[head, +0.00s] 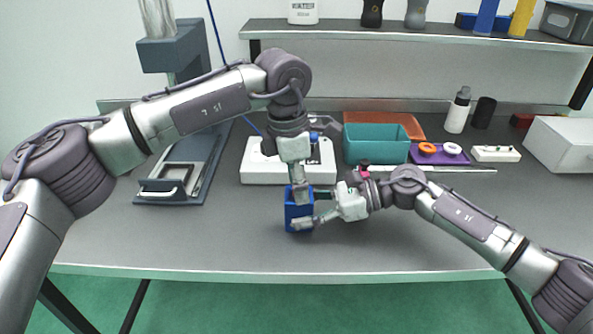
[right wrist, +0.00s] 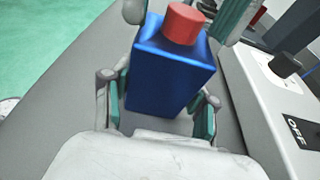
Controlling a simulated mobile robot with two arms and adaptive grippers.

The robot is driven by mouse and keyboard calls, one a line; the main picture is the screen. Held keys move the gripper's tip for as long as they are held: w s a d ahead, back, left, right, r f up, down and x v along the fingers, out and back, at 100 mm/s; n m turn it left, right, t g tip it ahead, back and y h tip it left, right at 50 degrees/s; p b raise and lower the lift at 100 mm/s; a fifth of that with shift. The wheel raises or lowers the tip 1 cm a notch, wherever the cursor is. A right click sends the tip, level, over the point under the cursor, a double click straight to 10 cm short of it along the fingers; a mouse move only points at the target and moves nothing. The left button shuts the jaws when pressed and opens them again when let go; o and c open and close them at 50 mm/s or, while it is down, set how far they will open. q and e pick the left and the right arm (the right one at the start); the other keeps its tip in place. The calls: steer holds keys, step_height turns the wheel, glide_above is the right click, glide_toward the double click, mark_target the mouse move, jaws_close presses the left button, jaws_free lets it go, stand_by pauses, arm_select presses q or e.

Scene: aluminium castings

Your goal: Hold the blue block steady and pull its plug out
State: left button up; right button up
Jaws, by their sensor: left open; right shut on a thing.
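The blue block (head: 294,213) stands on the grey table near its front middle. It also shows in the right wrist view (right wrist: 168,75), slightly tilted in the picture. Its red plug (right wrist: 184,23) sits on the block's top; the head view hides it behind my left gripper. My right gripper (head: 312,208) comes in from the right and is shut on the block, with fingers along opposite sides. My left gripper (head: 300,196) points down at the block's top, open; whether it touches the plug cannot be told.
A white device (head: 262,170) marked OFF stands close behind the block. A teal bin (head: 376,144) and a purple tray (head: 438,157) with orange and white rings are behind to the right. A dark stand (head: 183,180) is at left. The table's front strip is clear.

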arm_select(q)
steer(key=shift+c, duration=0.3)
jaws_close()
steer(key=c, duration=0.8)
jaws_free()
jaws_close()
steer(key=shift+r, duration=1.6)
steer(key=shift+r, duration=2.4)
arm_select(e)
steer(key=o, duration=1.3)
steer(key=shift+c, duration=0.2)
